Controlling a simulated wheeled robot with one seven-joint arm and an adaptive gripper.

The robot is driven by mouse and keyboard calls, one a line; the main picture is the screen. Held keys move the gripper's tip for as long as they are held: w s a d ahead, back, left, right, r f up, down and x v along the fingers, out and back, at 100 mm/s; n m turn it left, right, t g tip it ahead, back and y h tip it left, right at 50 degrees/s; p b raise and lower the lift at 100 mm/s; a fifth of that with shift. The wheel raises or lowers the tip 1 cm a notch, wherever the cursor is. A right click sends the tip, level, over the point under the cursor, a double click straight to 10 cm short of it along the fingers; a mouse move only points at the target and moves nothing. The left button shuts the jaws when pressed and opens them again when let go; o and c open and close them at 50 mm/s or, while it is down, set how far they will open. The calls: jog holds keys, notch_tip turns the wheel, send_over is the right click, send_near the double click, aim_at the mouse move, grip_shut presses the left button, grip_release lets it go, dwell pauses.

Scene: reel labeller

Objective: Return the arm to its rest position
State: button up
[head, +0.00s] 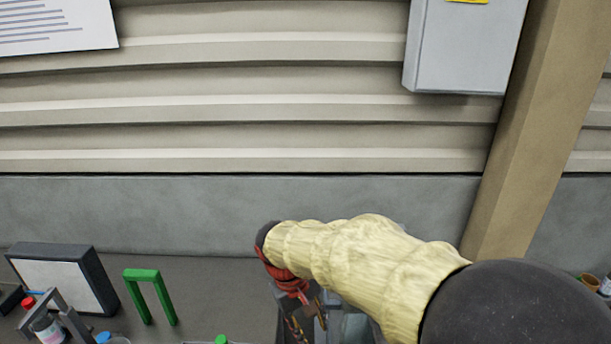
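My arm, in a pale yellow sleeve, reaches in from the lower right of the head view and ends near the bottom middle. At its far end is a dark and red wrist part. My gripper (312,312) points down there, partly hidden behind the sleeve and cut by the frame's lower edge. Its fingers are too small and covered to show whether they are open or shut, or whether anything is between them.
A dark-framed white panel (58,285) and a green arch (150,292) stand on the grey bench (215,290) at left. Small bottles (45,328) are in the lower left corner. A grey wall box (465,45) and a tan post (535,140) are at right.

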jog(key=s+d+r+m+t+y+b, duration=0.1)
jog(key=s+d+r+m+t+b, duration=0.1)
jog(key=s+d, duration=0.6)
jog(key=s+d+r+m+t+y+b, duration=0.1)
jog(key=s+d+r+m+t+b, duration=0.2)
jog(key=s+d, duration=0.6)
jog(key=shift+d+m+t+y+b, duration=0.2)
jog(key=shift+m+t+y+b, duration=0.15)
jog(key=shift+b, duration=0.3)
